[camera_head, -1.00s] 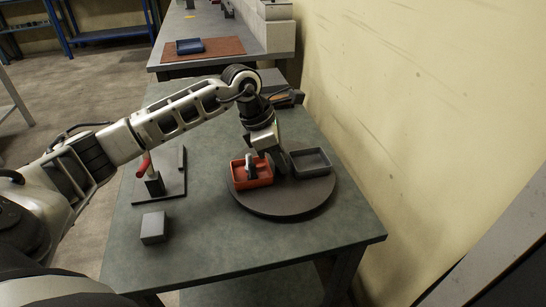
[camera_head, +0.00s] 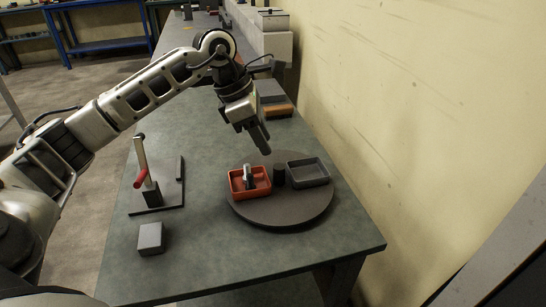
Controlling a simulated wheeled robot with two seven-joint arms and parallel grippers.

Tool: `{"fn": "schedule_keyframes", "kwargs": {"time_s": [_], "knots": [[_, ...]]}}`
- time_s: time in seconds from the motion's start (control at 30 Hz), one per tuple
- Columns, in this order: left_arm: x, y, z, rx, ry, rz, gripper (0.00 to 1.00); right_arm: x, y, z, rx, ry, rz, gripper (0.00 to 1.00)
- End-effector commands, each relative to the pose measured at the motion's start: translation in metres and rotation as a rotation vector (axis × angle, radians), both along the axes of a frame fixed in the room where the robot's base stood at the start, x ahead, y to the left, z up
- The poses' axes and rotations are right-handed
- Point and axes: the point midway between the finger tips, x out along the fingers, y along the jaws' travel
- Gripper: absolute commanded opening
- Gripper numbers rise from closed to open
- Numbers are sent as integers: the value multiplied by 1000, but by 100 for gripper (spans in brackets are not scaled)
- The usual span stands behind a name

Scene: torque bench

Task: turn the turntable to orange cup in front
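The round dark turntable (camera_head: 285,217) lies on the bench. An orange-red square open cup (camera_head: 236,190) sits at its left, holding a small grey and white part (camera_head: 248,176). A grey square cup (camera_head: 308,175) sits at its right. A short dark post (camera_head: 279,174) stands between the two cups. My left gripper (camera_head: 264,145) hangs in the air above and behind the turntable's far edge, apart from both cups. Its fingers are seen edge-on, so the gap between them cannot be made out. My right gripper is not in view.
A dark plate (camera_head: 172,192) with an upright clamp and red handle (camera_head: 141,178) lies left of the turntable. A small grey block (camera_head: 151,238) sits at the front left. Grey and orange boxes (camera_head: 272,98) stand behind. The wall (camera_head: 420,120) is close on the right.

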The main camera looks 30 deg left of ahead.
Motion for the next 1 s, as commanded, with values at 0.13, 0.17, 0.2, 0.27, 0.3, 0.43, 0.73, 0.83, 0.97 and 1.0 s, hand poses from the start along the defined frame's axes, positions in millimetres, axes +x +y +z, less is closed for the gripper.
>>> {"fn": "schedule_keyframes", "kwargs": {"time_s": [0.13,0.17,0.2,0.27,0.3,0.43,0.73,0.83,0.97,1.0], "knots": [[-7,11,32,0,-4,2,34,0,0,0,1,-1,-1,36],[-8,13,37,0,-4,2,34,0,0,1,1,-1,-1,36],[-10,14,43,0,-3,1,34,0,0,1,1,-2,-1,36],[-12,17,51,-1,-3,1,34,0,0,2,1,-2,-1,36],[-13,18,55,-1,-2,2,34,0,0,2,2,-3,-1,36],[-15,21,63,-1,0,1,34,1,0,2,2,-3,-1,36],[-16,22,65,-1,1,1,34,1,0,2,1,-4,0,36],[-16,21,65,-1,1,1,34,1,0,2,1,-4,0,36],[-16,21,64,-1,1,0,34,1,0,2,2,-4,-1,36],[-16,21,64,-1,1,0,34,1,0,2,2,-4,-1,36]]}}
